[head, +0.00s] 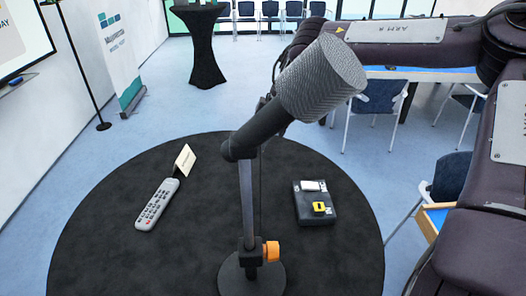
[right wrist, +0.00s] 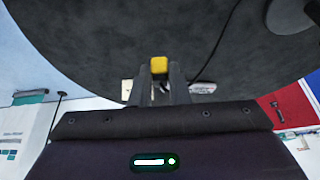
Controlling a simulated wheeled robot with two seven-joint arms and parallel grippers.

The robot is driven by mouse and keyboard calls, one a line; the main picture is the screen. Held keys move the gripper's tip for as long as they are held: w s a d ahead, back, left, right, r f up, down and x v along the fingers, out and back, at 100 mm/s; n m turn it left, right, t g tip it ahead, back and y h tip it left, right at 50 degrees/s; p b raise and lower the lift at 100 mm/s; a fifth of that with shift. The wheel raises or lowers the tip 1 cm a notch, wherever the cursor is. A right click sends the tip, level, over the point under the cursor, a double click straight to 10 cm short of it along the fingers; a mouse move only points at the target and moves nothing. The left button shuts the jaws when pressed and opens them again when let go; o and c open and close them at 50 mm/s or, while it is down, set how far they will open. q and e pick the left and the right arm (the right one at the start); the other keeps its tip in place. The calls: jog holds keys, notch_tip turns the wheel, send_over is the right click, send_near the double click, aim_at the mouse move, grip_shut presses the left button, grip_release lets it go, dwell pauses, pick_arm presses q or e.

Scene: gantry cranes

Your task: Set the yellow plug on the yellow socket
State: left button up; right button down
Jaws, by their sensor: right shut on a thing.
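The yellow plug (right wrist: 159,65) is between the fingertips of my right gripper (right wrist: 160,82) in the right wrist view, held with the dark table top behind it. In the head view the right arm comes in from the right, and its gripper is mostly hidden behind the microphone, so the plug does not show there. The yellow socket (head: 323,208) is a small yellow square with a dark middle on top of a black box (head: 316,219) on the right part of the table. The plug is apart from it. My left gripper is not in view.
A microphone (head: 318,82) on a stand (head: 247,205) rises from the round black table (head: 90,245). A white block (head: 313,186) sits on the box behind the socket. Table between remote and stand is clear.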

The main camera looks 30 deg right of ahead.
notch_tip(320, 180, up, 6)
jog(key=shift+r, duration=0.2)
jog(key=shift+s+d+f+b, duration=0.85)
jog(key=shift+s+f+b, duration=0.65)
jog(key=shift+s+b, duration=0.95)
jog(key=shift+s+d+f+b, duration=0.9)
jog(key=shift+s+f+b, duration=0.7)
jog(key=shift+s, duration=1.5)
jog(key=shift+s+d+f+b, duration=0.85)
jog(key=shift+s+f+b, duration=0.5)
jog(key=shift+s+b, duration=1.2)
jog(key=shift+s+p, duration=0.25)
jog(key=shift+p, duration=0.1)
jog(key=shift+f, duration=0.1)
